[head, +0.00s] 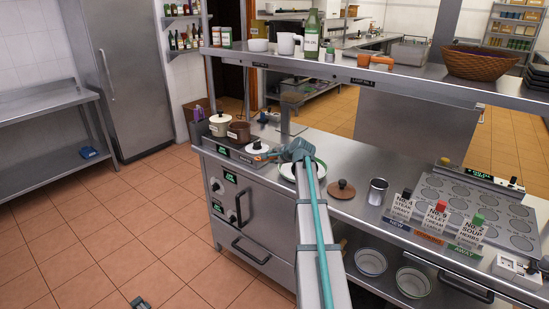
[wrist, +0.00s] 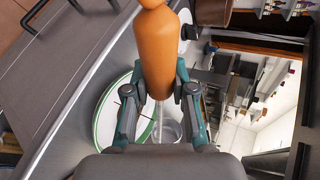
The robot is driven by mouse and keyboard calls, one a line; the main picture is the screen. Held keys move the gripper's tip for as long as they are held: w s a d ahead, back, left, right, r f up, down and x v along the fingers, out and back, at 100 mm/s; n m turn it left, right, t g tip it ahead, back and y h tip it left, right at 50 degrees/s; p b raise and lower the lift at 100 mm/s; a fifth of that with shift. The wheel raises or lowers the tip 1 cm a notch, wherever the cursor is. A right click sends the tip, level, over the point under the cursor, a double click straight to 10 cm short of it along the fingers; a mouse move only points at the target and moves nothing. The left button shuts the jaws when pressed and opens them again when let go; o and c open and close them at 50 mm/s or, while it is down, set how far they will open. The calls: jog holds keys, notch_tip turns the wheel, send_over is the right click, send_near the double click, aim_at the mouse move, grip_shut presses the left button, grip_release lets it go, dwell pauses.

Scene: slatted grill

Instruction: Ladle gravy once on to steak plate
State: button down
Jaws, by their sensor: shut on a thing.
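My gripper (wrist: 160,95) is shut on an orange ladle handle (wrist: 157,50); in the head view my gripper (head: 272,154) is beyond the end of my arm. In the wrist view the ladle's clear or metal bowl (wrist: 168,130) shows past the fingers, over or beside the plate's edge; its height and contents cannot be told. The white plate with a green rim (wrist: 103,122) lies on the counter below. In the head view the plate (head: 320,169) is largely hidden behind my arm, and the steak cannot be made out.
White and brown pots (head: 238,132) stand on the stove at left. A brown lid (head: 342,189) and metal cup (head: 377,191) stand right of the plate. Order cards (head: 403,205) stand farther right. An overhead shelf (head: 350,70) runs above the counter's back.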

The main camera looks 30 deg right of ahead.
jog(key=shift+r+p, duration=1.2)
jog(key=shift+r, duration=1.15)
jog(key=d+r+m+t+y+p, duration=0.1)
jog(key=d+r+m+y+p, duration=0.2)
jog(key=r, duration=0.4)
jog(key=shift+s+d+r+p, duration=0.25)
jog(key=shift+s+p, duration=0.05)
jog(key=shift+p, duration=0.25)
jog(key=s+d+r+m+t+y+p, duration=0.1)
jog(key=d+r+m+t+y+p, duration=0.1)
jog(key=d+r+m+y+p, duration=0.1)
jog(key=shift+d+r+m, duration=0.5)
jog(key=shift+d+r, duration=0.45)
jog(key=shift+d, duration=0.9)
